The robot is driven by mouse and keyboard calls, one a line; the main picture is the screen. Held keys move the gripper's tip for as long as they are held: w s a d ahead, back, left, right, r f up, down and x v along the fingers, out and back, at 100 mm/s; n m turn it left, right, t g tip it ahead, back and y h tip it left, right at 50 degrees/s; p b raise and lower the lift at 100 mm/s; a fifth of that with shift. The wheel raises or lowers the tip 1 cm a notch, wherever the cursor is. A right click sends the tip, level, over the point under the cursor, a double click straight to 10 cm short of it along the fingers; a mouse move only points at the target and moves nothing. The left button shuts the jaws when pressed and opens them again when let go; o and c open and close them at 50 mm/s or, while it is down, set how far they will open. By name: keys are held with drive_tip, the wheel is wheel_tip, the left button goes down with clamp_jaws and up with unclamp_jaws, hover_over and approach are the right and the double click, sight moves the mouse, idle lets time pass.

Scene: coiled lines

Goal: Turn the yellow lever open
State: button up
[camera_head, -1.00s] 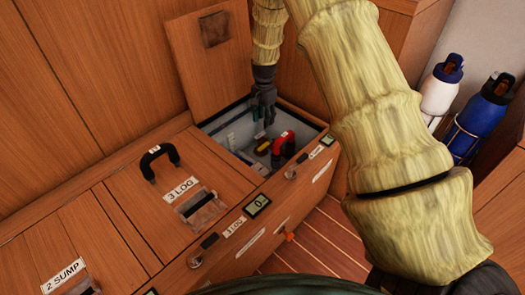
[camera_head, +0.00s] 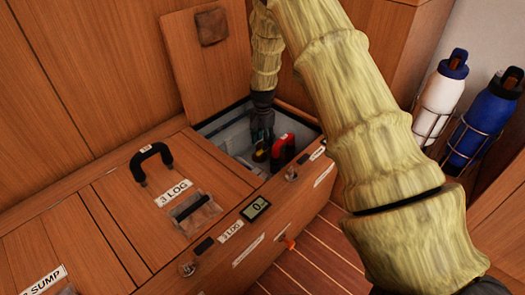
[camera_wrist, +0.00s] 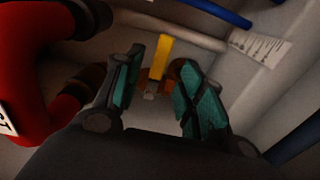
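The yellow lever (camera_wrist: 160,57) stands up in the middle of the wrist view, with a darker orange-brown fitting at its foot. My gripper (camera_wrist: 160,70) is open, with one teal-padded finger on each side of the lever. I cannot tell whether either finger touches it. In the head view my gripper (camera_head: 262,128) reaches down into the open compartment, and a small yellow part (camera_head: 261,156) shows just below it. The lever's lower part is partly hidden by my gripper.
A thick red curved fitting (camera_wrist: 30,85) is close on the left in the wrist view; the head view shows it too (camera_head: 283,150). A blue line (camera_wrist: 215,12) and a pale pipe (camera_wrist: 170,30) run behind. The raised wooden lid (camera_head: 205,75) stands behind the compartment.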

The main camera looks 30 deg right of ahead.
drive_tip(key=shift+f+b, duration=0.75)
drive_tip(key=shift+f, duration=1.2)
clamp_jaws()
